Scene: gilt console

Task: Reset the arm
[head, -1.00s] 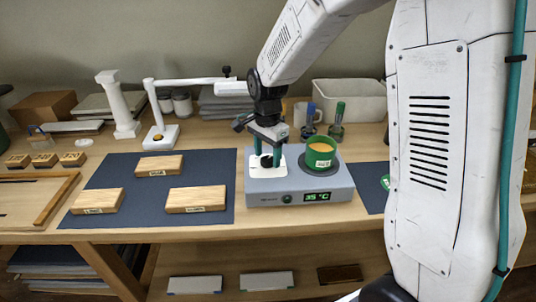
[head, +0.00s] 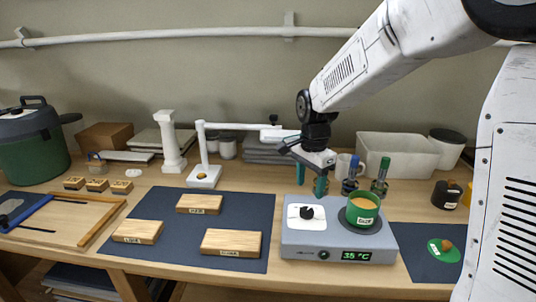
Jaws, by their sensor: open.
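My gripper (head: 311,184) is open and empty, fingers pointing down. In the head view it appears just above and behind the grey hot plate (head: 310,246), whose display reads 35 °C. A green cup (head: 363,209) with orange-brown contents stands upright on the device's right half, to the right of the fingers. My white arm reaches in from the upper right.
Wooden blocks (head: 231,242) lie on a dark mat (head: 180,258) at left. A white jointed stand (head: 203,176), a mug (head: 342,166), bottles (head: 380,178) and a pale bin (head: 398,155) stand behind. A green lid (head: 444,251) lies on the right mat (head: 415,264).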

